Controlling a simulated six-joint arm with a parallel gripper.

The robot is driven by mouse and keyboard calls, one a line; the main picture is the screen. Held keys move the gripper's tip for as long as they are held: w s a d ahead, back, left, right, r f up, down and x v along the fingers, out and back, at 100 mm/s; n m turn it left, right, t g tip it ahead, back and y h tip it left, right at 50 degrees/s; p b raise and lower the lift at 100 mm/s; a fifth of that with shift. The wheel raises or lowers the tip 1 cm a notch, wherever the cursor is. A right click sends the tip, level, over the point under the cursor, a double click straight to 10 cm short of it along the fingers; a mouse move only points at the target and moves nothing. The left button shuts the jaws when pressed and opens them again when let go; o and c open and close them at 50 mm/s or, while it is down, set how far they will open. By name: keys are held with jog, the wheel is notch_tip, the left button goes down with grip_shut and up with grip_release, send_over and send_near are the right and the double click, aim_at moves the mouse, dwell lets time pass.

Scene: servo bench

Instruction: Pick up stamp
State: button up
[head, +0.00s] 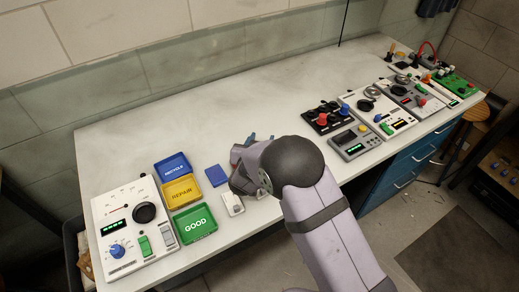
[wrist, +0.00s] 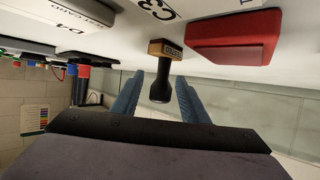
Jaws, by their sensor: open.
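The stamp (wrist: 162,68) has a black handle and a wooden block with a dark label. In the wrist view it stands at the upper middle, its handle pointing toward my gripper. My gripper (wrist: 159,84) is open, with one blue finger on each side of the handle and a visible gap on both sides. I cannot tell how deep the handle reaches between the fingers. In the head view my gripper (head: 247,141) is over the middle of the bench, partly hidden by my wrist, and the stamp cannot be made out there.
A red block-like item (wrist: 235,38) lies close to the stamp. In the head view, blue, yellow and green trays (head: 195,223) and a white instrument (head: 128,228) stand at left. Several devices (head: 357,139) stand at right. The bench (head: 220,108) is clear at the back.

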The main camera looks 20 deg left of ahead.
jog(key=shift+w+f, duration=0.1)
jog(key=shift+w, duration=0.15)
grip_shut()
notch_tip(320, 180, up, 10)
jog(key=b, duration=0.1)
dwell(0.7)
